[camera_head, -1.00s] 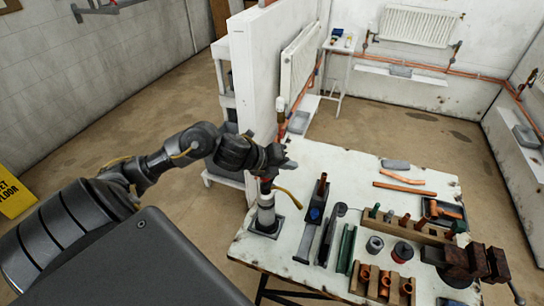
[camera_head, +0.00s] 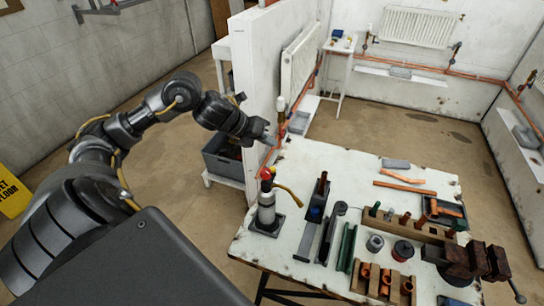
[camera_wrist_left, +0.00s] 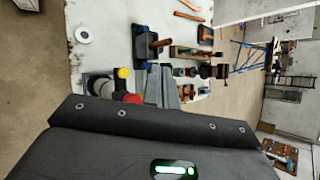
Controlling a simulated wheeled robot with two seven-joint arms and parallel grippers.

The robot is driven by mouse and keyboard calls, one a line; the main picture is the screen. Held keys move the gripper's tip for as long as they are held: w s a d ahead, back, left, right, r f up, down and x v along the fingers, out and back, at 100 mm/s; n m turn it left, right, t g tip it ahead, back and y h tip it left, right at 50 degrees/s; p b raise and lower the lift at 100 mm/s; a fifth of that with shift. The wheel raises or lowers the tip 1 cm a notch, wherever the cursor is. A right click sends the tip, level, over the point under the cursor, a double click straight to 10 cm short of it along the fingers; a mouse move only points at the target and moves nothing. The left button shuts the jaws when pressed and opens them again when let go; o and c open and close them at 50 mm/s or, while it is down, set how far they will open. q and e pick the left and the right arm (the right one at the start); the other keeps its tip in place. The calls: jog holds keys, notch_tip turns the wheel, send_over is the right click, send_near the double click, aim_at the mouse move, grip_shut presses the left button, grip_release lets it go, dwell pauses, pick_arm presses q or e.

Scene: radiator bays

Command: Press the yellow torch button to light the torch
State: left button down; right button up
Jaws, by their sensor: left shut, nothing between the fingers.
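The torch (camera_head: 266,212) stands upright in a dark square base at the near left corner of the white table. It has a pale grey body, a red part (camera_head: 266,173) on top and a brass-coloured curved tube (camera_head: 288,193). The yellow button (camera_wrist_left: 123,73) shows in the left wrist view beside the red part (camera_wrist_left: 132,98). No flame is visible at the torch. My left gripper (camera_head: 268,137) is shut and empty, above and beyond the torch top and apart from it. My right gripper is not in view.
The white table (camera_head: 300,160) also holds a blue-and-black tool (camera_head: 317,209), wooden racks (camera_head: 410,228) with copper fittings, and a vise (camera_head: 468,260). A white partition wall (camera_head: 262,70) with a radiator rises just behind my left gripper.

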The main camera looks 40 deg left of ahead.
pick_arm(q)
jog(key=b, duration=0.5)
send_over(272, 170)
jog(key=a, duration=0.1)
jog(key=f, duration=0.7)
jog(key=shift+s, duration=0.3)
jog(key=shift+f+b, duration=0.5)
jog(key=shift+b, duration=0.05)
dwell(0.5)
jog(key=shift+f+b, duration=0.35)
jog(key=shift+b, duration=0.05)
